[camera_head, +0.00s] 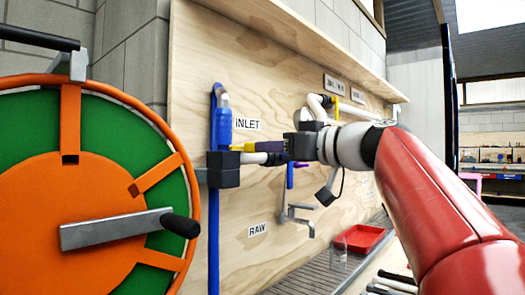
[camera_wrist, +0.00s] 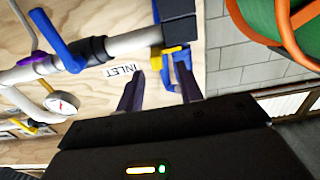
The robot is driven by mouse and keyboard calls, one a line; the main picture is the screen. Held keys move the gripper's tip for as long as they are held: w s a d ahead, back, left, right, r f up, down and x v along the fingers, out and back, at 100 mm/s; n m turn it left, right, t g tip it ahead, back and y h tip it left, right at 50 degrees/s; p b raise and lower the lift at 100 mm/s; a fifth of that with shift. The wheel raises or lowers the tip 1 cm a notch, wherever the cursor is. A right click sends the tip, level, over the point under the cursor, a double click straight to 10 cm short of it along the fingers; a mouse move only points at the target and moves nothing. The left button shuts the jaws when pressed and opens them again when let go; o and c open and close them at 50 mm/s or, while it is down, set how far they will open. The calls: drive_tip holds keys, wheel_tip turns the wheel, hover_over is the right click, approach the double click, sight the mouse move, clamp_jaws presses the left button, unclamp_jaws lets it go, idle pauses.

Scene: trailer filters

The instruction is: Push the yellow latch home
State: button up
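The yellow latch (camera_wrist: 172,49) sits at the blue inlet fitting (camera_wrist: 181,60), beside a dark pipe block, in the wrist view. In the head view a small yellow part (camera_head: 250,147) shows next to the dark block (camera_head: 223,168), partly covered by my gripper. In the head view my gripper (camera_head: 270,147) reaches left along the board below the INLET label.
An orange and green hose reel (camera_head: 95,250) with a crank stands at the left. White pipe (camera_wrist: 125,43), a blue lever (camera_wrist: 50,35) and a gauge (camera_wrist: 62,104) lie left in the wrist view.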

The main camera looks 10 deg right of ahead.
drive_tip(key=v, duration=0.3)
drive_tip(key=shift+s+d, duration=0.15)
drive_tip(key=shift+s, duration=0.15)
drive_tip(key=s+a+f+m+g+h+p, duration=0.1)
drive_tip(key=s+a+f+m+g+h, duration=0.15)
drive_tip(key=f, duration=0.55)
drive_tip(key=s+a+f+m+g+h, duration=0.1)
drive_tip(key=s+f, duration=0.2)
drive_tip(key=f, duration=0.5)
drive_tip(key=s+a+f+m+g+h+p, duration=0.1)
drive_tip(key=s+f+m+g+h, duration=0.15)
drive_tip(key=f, duration=0.65)
drive_tip(key=s+f+g+h, duration=0.1)
drive_tip(key=s+f+h, duration=0.1)
drive_tip(key=s+f, duration=0.4)
drive_tip(key=s+d+f+m+g+h, duration=0.1)
drive_tip(key=s+f, duration=0.5)
drive_tip(key=f, duration=0.6)
drive_tip(key=shift+g+h+p, duration=0.35)
drive_tip(key=shift+g+h, duration=0.15)
drive_tip(key=shift+h, duration=0.3)
